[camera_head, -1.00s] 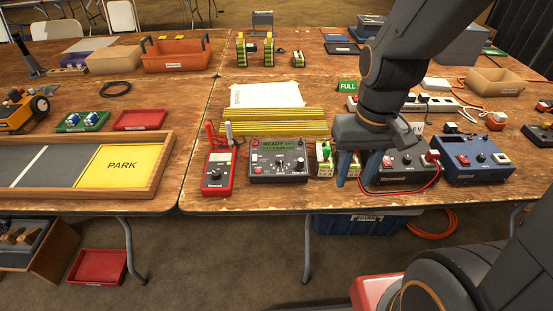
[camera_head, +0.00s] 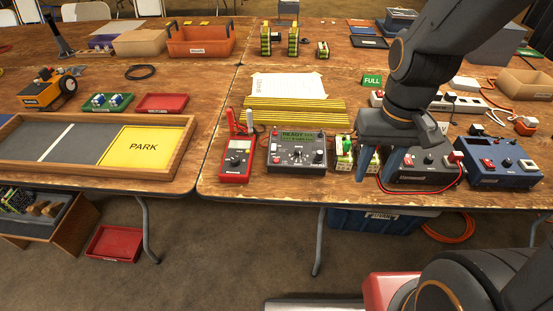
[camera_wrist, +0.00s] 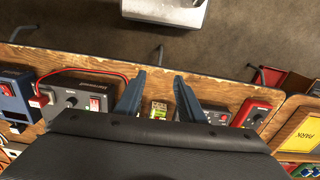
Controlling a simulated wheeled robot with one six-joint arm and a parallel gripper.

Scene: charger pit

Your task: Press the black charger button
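A dark charger box (camera_head: 297,165) with a lit green READY display stands near the table's front edge. It has small coloured buttons on its left and a black knob on its right. Another dark box (camera_head: 425,176) with a red switch stands further right; it also shows in the wrist view (camera_wrist: 85,98). I cannot tell which small control is the black charger button.
A red meter (camera_head: 236,160) stands left of the READY charger. A blue box (camera_head: 500,165) stands at the right. A red cable (camera_head: 400,191) loops in front of the second dark box. Yellow strips (camera_head: 295,112) lie behind the charger. The wooden table (camera_head: 215,185) has bare space left of the meter.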

